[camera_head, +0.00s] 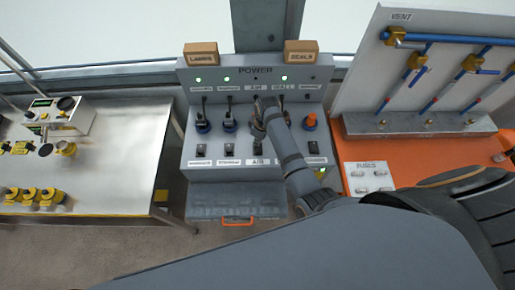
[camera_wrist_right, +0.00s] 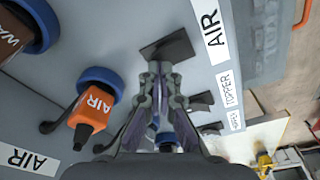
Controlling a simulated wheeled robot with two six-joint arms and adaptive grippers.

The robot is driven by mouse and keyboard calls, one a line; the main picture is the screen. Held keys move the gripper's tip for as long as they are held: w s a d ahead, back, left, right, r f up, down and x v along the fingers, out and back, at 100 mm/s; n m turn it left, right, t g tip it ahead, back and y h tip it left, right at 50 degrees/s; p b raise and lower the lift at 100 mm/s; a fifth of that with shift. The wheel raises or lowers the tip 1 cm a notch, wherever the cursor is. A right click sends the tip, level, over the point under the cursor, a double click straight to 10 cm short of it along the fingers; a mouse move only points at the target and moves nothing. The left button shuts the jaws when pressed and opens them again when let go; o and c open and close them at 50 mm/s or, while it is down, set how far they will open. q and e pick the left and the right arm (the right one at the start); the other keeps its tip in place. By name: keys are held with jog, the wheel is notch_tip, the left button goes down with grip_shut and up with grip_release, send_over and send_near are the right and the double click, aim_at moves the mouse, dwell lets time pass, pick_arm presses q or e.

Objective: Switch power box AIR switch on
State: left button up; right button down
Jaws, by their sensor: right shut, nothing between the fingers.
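The grey power box (camera_head: 187,170) stands in the middle of the head view, with a row of switches low on its face. The AIR switch (camera_head: 258,149) is a dark lever just above the lower AIR label (camera_head: 257,161). In the right wrist view the AIR switch (camera_wrist_right: 170,48) sits beside the white AIR label (camera_wrist_right: 213,35). My right gripper (camera_head: 259,128) is shut and empty in front of the AIR column. Its fingertips (camera_wrist_right: 160,68) overlap the edge of the AIR switch; I cannot tell whether they touch it. My left gripper is not in view.
An orange AIR plug (camera_wrist_right: 92,113) with a blue collar is beside my right fingers. Other plugs and switches flank the AIR column. A steel table (camera_head: 120,140) stands left; an orange bench (camera_head: 420,155) with a VENT panel (camera_head: 350,75) stands right.

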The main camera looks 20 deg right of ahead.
jog(key=shift+f, duration=0.45)
notch_tip(320, 180, up, 3)
jog(key=shift+f+p, duration=0.1)
jog(key=shift+p, duration=1.1)
jog(key=shift+r, duration=2.15)
